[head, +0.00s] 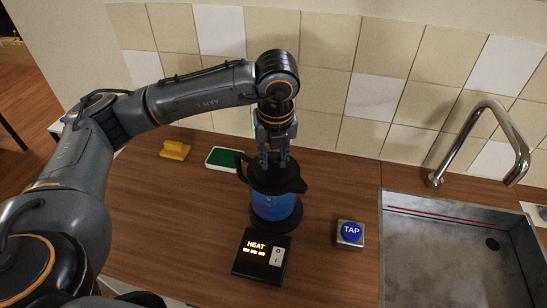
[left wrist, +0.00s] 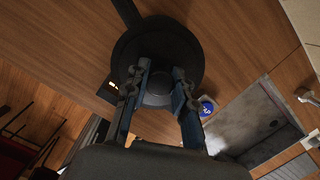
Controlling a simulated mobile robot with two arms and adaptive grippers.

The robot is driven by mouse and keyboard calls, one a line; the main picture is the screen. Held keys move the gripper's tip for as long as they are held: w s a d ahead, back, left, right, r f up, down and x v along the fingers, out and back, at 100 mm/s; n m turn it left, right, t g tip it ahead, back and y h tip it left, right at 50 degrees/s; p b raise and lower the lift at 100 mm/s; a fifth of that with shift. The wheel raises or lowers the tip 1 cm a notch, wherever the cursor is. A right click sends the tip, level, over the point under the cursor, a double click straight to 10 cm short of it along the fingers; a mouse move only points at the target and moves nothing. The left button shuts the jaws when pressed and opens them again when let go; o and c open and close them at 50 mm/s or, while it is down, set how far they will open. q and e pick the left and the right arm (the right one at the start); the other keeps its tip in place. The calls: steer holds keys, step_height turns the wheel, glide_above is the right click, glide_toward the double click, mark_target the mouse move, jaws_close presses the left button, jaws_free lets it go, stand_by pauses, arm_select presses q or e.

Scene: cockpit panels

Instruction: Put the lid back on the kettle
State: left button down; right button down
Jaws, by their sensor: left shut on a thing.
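The kettle (head: 275,208) has a blue see-through body with a black top, spout and handle. It stands upright on its dark round base, right of the middle of the counter. My left gripper (head: 275,160) points down over the kettle's top and is shut on the dark lid (left wrist: 155,98). In the left wrist view the gripper (left wrist: 158,108) has its fingers on either side of the lid's round middle. The lid lies over the kettle's opening; I cannot tell whether it is fully seated, as the fingers hide part of it. My right gripper is not in view.
A black HEAT switch box (head: 262,256) sits in front of the kettle. A blue TAP button (head: 351,232) is to its right, beside the metal sink (head: 440,260) and faucet (head: 488,140).

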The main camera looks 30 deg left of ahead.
arm_select(q)
steer(key=c, duration=0.5)
jaws_free()
steer(key=shift+r+p, duration=1.65)
steer(key=shift+r, duration=1.9)
jaws_close()
steer(key=shift+f, duration=0.25)
